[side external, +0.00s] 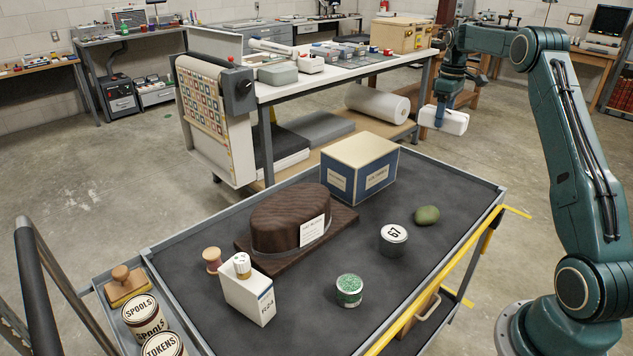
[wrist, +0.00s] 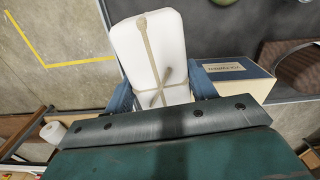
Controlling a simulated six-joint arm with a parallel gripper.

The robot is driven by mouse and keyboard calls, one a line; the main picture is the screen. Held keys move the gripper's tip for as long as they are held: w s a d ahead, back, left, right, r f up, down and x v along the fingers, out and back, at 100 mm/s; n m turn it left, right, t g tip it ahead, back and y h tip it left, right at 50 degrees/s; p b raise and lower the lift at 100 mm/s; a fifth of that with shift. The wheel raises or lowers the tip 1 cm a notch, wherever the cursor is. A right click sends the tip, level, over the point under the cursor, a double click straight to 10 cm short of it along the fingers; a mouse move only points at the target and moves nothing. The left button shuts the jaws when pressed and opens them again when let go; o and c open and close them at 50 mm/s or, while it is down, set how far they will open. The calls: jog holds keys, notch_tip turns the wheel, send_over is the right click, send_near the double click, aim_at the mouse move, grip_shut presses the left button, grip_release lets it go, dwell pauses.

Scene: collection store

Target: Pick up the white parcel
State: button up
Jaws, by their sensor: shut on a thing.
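The white parcel (side external: 444,120) hangs in the air beyond the far right end of the cart, clear of its top. In the wrist view the parcel (wrist: 150,50) is a white block with rounded edges, tied with a pale string knotted on its near face. My gripper (side external: 437,113) is shut on it from above, and its blue fingers lie on either side of the parcel.
A workbench (side external: 300,85) stands behind.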

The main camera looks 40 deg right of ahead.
jog(key=shift+r, duration=0.35)
dwell(0.4)
